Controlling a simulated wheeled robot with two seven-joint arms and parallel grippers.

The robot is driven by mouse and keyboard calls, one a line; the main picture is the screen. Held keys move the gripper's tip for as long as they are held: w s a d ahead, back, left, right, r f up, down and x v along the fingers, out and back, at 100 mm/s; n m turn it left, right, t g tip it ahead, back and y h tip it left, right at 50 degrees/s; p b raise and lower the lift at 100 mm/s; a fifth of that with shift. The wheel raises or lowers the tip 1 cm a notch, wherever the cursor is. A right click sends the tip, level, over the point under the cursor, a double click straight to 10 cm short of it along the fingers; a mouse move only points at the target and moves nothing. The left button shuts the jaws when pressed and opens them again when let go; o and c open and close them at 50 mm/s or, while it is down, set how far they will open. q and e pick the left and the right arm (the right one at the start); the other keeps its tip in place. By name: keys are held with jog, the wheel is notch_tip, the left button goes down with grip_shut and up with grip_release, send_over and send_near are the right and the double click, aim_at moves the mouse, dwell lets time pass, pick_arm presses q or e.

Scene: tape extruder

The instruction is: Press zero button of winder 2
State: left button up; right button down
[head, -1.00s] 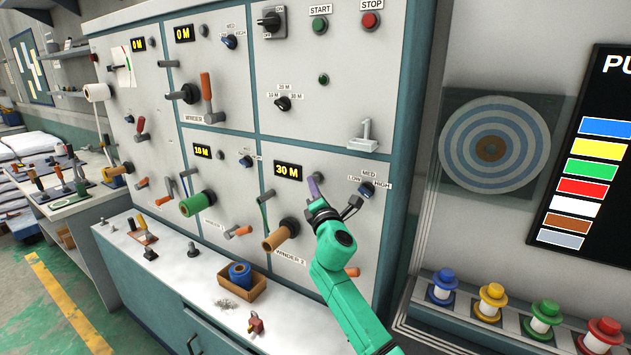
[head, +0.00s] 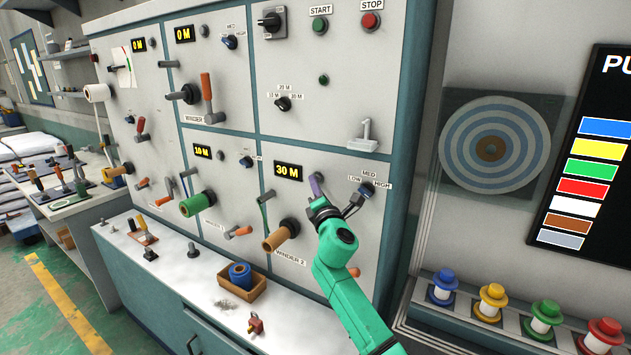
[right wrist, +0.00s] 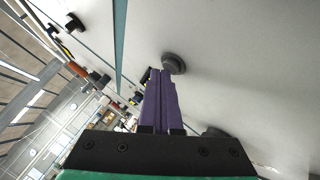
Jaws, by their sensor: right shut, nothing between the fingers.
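The winder 2 panel (head: 290,215) is the lower right one on the machine front, and its display (head: 288,172) reads 30 M. My right gripper (head: 316,186) is shut and empty, its purple fingers pointing at the panel just right of the display. In the right wrist view, a grey round button (right wrist: 173,64) on the panel stands right at the shut fingertips (right wrist: 161,73), slightly to their right. I cannot tell whether they touch. My left gripper is not in view.
A LOW/MED/HIGH selector knob (head: 367,189) sits right of my gripper. A brown roll (head: 276,239) on a spindle sticks out at lower left. START (head: 320,25) and STOP (head: 371,20) buttons are high above. A tray (head: 256,291) with blue tape lies on the ledge.

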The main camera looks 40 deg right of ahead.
dwell(0.5)
jog(key=shift+s+a, duration=0.25)
jog(key=shift+a, duration=0.5)
jog(key=a, duration=0.1)
jog(key=s+a, duration=0.1)
jog(key=a, duration=0.1)
jog(key=a+p, duration=0.1)
jog(key=shift+s+a, duration=0.25)
jog(key=shift+a, duration=0.15)
jog(key=shift+f, duration=0.1)
dwell(0.3)
